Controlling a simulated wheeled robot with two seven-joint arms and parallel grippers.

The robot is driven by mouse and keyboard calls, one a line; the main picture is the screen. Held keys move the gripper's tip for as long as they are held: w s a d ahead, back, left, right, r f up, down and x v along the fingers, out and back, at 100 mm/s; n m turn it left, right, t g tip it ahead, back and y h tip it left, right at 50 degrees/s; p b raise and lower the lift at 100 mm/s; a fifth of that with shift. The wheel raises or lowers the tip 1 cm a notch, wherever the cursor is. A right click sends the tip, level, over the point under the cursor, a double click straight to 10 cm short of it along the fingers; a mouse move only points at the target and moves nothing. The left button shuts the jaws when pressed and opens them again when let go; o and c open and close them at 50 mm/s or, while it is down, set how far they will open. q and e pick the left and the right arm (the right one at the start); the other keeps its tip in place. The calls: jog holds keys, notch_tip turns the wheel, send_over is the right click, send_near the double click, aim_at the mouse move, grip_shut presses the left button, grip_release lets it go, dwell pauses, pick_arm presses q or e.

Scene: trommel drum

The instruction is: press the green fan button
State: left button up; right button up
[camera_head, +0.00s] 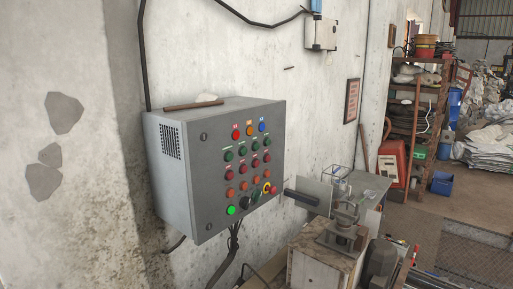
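A grey control box (215,225) is mounted on the wall left of the middle, its button panel facing right and toward me. A bright green button (231,210) sits at the panel's lower left. The small labels cannot be read, so I cannot tell which green button is the fan's. Neither of my grippers is in view.
Red and orange buttons fill the middle rows, with a red knob on a yellow ring (267,188) at lower right. A bench with metal fittings (311,262) stands right of the box. Cables (229,262) hang below it. A shelf rack (415,110) stands behind.

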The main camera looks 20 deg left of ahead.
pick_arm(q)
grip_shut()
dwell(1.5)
